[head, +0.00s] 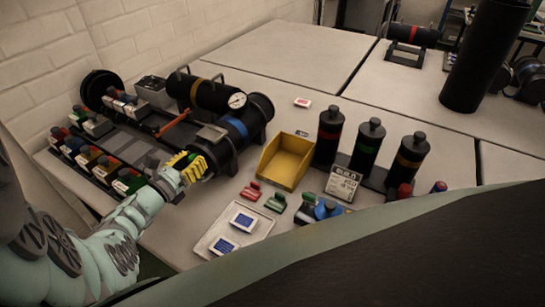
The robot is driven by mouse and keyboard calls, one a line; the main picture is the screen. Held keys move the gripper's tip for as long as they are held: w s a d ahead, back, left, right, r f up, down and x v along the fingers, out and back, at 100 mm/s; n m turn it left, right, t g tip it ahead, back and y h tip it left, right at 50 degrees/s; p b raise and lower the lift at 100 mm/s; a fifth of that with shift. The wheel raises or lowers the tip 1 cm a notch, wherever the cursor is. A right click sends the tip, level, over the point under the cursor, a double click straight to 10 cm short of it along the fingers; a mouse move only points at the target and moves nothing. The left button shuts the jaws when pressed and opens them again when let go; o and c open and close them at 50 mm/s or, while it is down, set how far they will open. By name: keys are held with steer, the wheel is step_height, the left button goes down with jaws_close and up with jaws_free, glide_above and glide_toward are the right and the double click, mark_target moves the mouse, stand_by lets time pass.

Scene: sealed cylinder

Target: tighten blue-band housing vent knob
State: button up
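The blue-band housing (238,129) is a black cylinder lying on its side on the table, left of the picture's middle. My gripper (190,168), with yellow finger pads, is at the near left end of this housing. The pads overlap that end in the picture, and I cannot tell whether they touch it. The vent knob is not distinguishable; the gripper may cover it. The gap between the fingers is too small to make out.
A yellow-band cylinder (199,92) with a gauge (237,100) lies behind the housing. A yellow bin (285,160) stands to the right, with several upright banded cylinders beyond it. A tray (212,243) with blue-faced cards lies in front.

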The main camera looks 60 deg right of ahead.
jaws_close()
steer(key=shift+w+a+n+p, duration=0.1)
steer(key=shift+w+n+p, duration=0.05)
steer(key=shift+n+p, duration=0.2)
steer(key=shift+n, duration=0.25)
steer(key=o, duration=0.6)
jaws_free()
steer(key=shift+o, duration=0.2)
